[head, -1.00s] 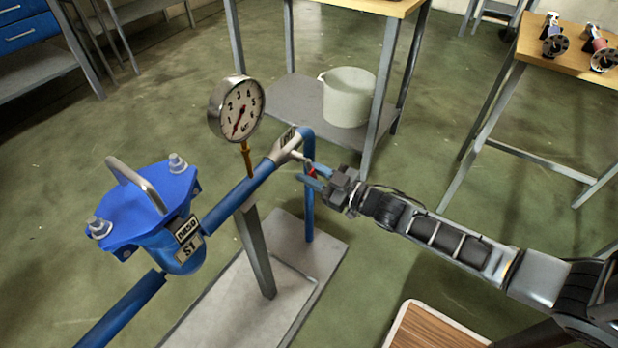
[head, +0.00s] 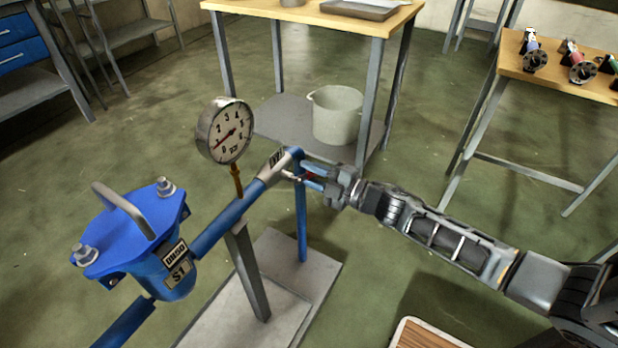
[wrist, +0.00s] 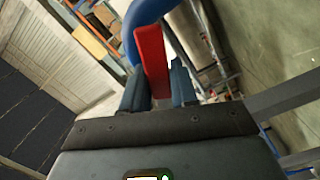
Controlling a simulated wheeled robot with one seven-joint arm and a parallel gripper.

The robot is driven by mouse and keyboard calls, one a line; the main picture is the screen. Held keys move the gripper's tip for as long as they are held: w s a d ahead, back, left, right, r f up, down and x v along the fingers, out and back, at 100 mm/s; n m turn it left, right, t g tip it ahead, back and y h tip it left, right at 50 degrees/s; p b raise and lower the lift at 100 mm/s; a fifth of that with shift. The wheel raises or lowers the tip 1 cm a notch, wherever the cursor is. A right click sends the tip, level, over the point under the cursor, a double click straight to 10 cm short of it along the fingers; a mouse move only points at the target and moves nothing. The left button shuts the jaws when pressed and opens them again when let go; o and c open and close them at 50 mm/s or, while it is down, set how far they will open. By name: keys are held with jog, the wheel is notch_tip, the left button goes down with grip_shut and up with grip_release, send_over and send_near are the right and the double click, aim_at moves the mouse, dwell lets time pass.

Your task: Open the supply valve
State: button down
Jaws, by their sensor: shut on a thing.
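The supply valve's silver body (head: 271,170) sits in the blue pipe, just before the pipe bends down. Its thin metal stem (head: 291,177) reaches right toward my gripper (head: 313,179). In the wrist view, the valve's flat red handle (wrist: 151,62) stands between the two dark blue fingers of my gripper (wrist: 156,84). My gripper is shut on this handle, close beside the pipe bend. In the head view, the fingers hide most of the handle. The blue pipe bend (wrist: 146,14) shows just beyond the handle in the wrist view.
A round pressure gauge (head: 225,131) stands on the pipe left of the valve, its needle toward the low end. A blue strainer housing (head: 133,232) is farther left. A wooden-topped table (head: 330,17) with a white bucket (head: 337,116) below stands behind.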

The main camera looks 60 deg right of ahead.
jog(key=shift+r+n, duration=0.25)
jog(key=shift+n, duration=0.25)
jog(key=shift+d, duration=0.1)
jog(key=c, duration=1)
grip_release()
jog(key=shift+o, duration=0.2)
jog(key=shift+s, duration=0.1)
jog(key=s, duration=0.7)
jog(key=shift+s+p, duration=0.35)
jog(key=shift+p, duration=0.05)
jog(key=shift+d, duration=0.1)
